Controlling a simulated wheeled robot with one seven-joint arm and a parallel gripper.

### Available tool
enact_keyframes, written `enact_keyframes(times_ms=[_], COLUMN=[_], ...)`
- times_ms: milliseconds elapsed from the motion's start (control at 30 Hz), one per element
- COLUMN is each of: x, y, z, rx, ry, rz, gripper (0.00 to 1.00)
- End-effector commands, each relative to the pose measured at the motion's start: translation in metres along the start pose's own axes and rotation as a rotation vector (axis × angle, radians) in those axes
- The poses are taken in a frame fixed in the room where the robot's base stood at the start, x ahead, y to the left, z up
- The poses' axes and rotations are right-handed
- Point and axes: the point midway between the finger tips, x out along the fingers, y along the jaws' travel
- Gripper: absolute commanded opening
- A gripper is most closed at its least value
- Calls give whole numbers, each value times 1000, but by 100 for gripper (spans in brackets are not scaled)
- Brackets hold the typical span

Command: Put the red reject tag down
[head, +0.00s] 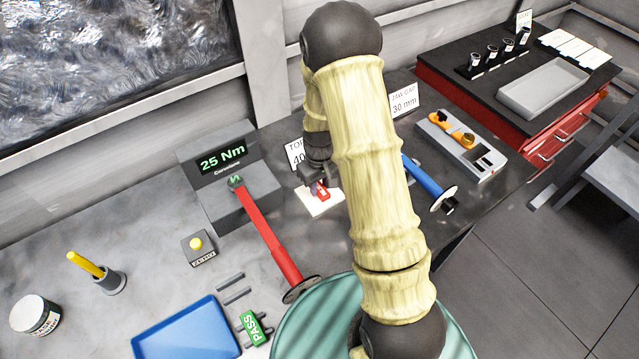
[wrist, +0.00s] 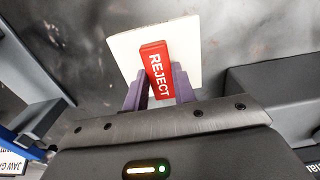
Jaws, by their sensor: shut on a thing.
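The red reject tag (wrist: 157,68) is between the two fingers of my gripper (wrist: 160,92) in the wrist view, its white "REJECT" lettering facing the camera. My gripper is shut on it. A white square plate (wrist: 186,40) lies behind the tag in that view; whether the tag touches it I cannot tell. In the head view the tag (head: 323,192) shows small and red over the white plate (head: 312,206), below my gripper (head: 320,184). My arm hides part of the bench to the right of it.
A "25 Nm" display unit (head: 228,167) and a red-handled wrench (head: 268,238) stand to the left. A blue-handled tool (head: 424,178) and a grey holder (head: 462,146) are to the right. A green PASS tag (head: 254,327) lies beside a blue tray (head: 150,343) at the front.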

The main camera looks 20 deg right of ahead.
Motion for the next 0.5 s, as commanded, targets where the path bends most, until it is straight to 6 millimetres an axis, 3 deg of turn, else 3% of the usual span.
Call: enact_keyframes(times_ms=[433,467,500], x=[9,8,8], y=[0,0,0], z=[0,0,0], rx=[0,0,0], ry=[1,1,1], rz=[0,0,0], gripper=[5,30,38])
